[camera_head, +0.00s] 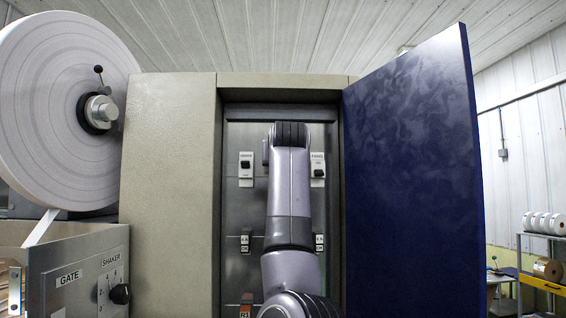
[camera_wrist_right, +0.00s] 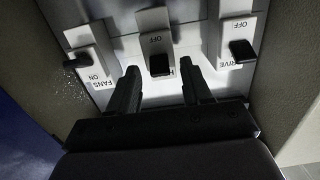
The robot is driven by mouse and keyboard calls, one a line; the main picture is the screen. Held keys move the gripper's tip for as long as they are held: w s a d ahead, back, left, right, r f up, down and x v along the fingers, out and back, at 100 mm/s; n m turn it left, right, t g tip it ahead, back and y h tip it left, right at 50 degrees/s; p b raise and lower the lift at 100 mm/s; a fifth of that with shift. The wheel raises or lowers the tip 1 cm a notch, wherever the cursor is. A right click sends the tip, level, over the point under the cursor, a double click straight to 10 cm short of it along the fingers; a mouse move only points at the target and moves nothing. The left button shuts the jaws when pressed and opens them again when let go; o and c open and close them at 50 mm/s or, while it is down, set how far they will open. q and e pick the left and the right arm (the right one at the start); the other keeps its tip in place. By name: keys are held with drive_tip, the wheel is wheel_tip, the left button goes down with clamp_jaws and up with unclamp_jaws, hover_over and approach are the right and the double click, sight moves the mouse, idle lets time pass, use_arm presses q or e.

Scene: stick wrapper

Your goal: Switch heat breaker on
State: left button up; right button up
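The heat breaker (camera_wrist_right: 156,30) is in the middle of the right wrist view, where the picture is upside down. Its dark lever (camera_wrist_right: 159,65) sits beside a plate with OFF showing at the other end; most of the HEAT label is hidden, with only an H showing. My right gripper (camera_wrist_right: 160,72) is open, with one dark finger on each side of the lever and a gap to it. Whether the fingers touch the panel is unclear. In the head view my right arm covers the heat breaker and the gripper. My left gripper is not in view.
The drive breaker (camera_head: 246,165) and the fans breaker (camera_head: 318,170) flank it closely. The cabinet's blue door (camera_head: 412,165) stands open at the right. A beige cabinet wall (camera_head: 170,200) is at the left, beside the gate and shaker panel (camera_head: 85,285) and a large roll (camera_head: 50,110).

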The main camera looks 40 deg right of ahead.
drive_tip(key=shift+f, duration=0.1)
drive_tip(key=b+v, duration=0.3)
drive_tip(key=v, duration=0.4)
idle(0.5)
